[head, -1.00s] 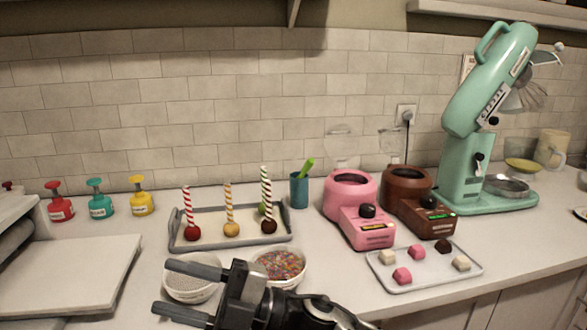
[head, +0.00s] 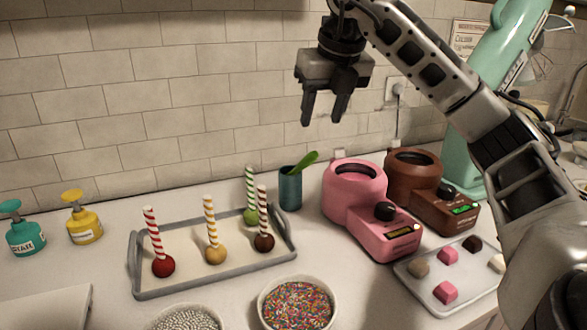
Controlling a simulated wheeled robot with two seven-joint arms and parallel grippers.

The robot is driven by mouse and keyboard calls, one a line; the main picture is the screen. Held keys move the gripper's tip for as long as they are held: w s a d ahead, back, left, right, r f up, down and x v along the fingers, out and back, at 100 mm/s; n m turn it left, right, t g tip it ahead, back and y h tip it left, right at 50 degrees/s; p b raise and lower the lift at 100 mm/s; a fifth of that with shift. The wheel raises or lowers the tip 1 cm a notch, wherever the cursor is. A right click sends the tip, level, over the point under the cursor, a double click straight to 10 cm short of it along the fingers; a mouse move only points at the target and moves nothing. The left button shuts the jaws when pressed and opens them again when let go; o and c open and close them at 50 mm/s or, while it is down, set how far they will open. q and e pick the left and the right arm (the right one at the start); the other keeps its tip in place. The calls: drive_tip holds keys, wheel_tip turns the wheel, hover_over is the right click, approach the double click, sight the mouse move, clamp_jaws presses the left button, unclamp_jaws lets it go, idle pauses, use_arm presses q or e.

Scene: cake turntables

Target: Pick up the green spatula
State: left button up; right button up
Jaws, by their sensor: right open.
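The green spatula (head: 304,162) stands tilted to the right in a teal cup (head: 290,190). Only its green upper end shows; the rest is hidden inside the cup. The cup is on the counter between the grey tray and the pink melting pot. My right gripper (head: 322,120) is open and empty, its fingers pointing down. In the picture it is above and slightly right of the spatula, clearly apart from it. My left gripper is not in view.
A grey tray (head: 150,291) with several striped-stick cake pops is left of the cup. A pink pot (head: 353,190) and a brown pot (head: 413,175) are right of it. A sprinkle bowl (head: 298,308) is in front. The tiled wall is behind.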

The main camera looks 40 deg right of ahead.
sight(308, 165)
drive_tip(key=x, duration=1.3)
drive_tip(key=shift+w+f+p, duration=0.1)
drive_tip(key=shift+f+p, duration=0.2)
drive_tip(key=shift+p, duration=0.1)
clamp_jaws()
